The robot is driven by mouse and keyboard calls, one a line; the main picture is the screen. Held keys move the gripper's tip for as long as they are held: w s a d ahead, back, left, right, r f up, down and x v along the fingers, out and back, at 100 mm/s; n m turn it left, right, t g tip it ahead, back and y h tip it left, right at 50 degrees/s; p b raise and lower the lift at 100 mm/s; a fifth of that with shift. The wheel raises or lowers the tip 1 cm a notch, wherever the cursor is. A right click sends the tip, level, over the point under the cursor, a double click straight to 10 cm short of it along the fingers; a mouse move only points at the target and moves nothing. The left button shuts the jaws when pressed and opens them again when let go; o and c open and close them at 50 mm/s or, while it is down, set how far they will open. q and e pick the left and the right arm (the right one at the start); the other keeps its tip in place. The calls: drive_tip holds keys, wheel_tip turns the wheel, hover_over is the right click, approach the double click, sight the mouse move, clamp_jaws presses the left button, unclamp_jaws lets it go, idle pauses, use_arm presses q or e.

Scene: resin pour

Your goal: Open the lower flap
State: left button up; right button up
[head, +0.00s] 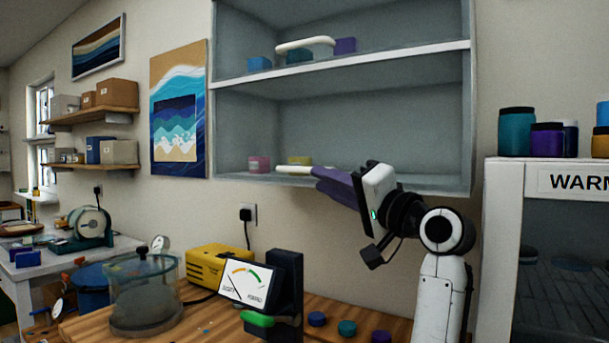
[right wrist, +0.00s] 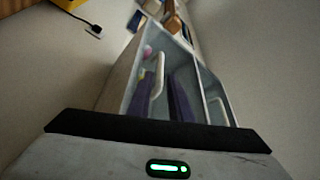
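The lower flap (head: 375,135) is a clear, tinted front on the lower half of the wall cabinet. It looks closed. Its white bar handle (head: 290,170) runs along its bottom edge and also shows in the right wrist view (right wrist: 159,72). My right gripper (head: 322,180) has purple fingers and reaches the right end of the handle from the right. In the right wrist view its fingers (right wrist: 163,90) are apart, with the handle showing between them; I cannot tell whether they touch it. My left gripper is not in view.
An upper flap with its own white handle (head: 305,44) sits above. Pink (head: 260,164) and yellow blocks show behind the lower flap. Below are a gauge (head: 248,281), a yellow case (head: 215,265) and a clear chamber (head: 145,292). A white warming cabinet (head: 503,230) stands at right.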

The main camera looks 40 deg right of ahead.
sight(296, 170)
drive_tip(key=p+x, duration=0.1)
drive_tip(key=x, duration=0.8)
drive_tip(key=shift+w+a+p, duration=0.15)
drive_tip(key=shift+w+p, duration=0.1)
drive_tip(key=shift+p, duration=0.15)
clamp_jaws()
